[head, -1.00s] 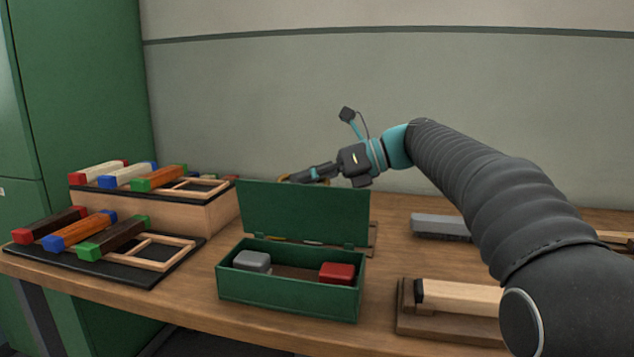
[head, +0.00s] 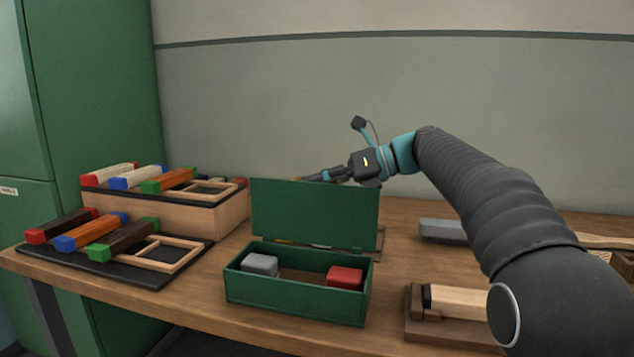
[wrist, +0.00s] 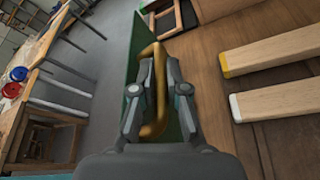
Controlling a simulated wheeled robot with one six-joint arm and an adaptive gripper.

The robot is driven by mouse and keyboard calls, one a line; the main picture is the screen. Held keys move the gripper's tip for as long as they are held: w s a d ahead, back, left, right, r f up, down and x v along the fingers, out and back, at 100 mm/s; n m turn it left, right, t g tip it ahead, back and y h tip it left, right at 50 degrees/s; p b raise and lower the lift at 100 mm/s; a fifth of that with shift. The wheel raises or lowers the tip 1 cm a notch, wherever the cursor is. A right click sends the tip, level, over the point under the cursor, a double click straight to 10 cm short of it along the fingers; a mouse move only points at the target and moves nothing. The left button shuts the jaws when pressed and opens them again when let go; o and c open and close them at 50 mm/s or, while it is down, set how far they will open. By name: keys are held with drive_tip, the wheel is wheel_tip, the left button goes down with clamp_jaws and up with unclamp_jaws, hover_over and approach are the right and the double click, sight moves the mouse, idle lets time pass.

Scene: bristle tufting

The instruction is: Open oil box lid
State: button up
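The green oil box (head: 295,302) stands on the bench with its lid (head: 315,214) raised roughly upright at the back edge. Inside it show a grey block (head: 259,265) and a red block (head: 345,277). My gripper (head: 312,178) is behind the top edge of the lid, partly hidden by it in the head view. In the wrist view my gripper (wrist: 156,75) has its two fingers on either side of the brass handle (wrist: 158,90), close against it; it looks shut on the handle. The lid's green edge (wrist: 140,45) runs beside the handle.
On the left, racks (head: 165,215) hold several colour-ended blocks. A wooden fixture with a pale block (head: 465,302) stands right of the box, under my arm. A grey bar (head: 443,230) lies behind it. A wall (head: 400,90) stands behind the bench.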

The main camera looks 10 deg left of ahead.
drive_tip(key=shift+o, duration=0.6)
drive_tip(key=v, duration=1.2)
drive_tip(key=shift+f, duration=0.1)
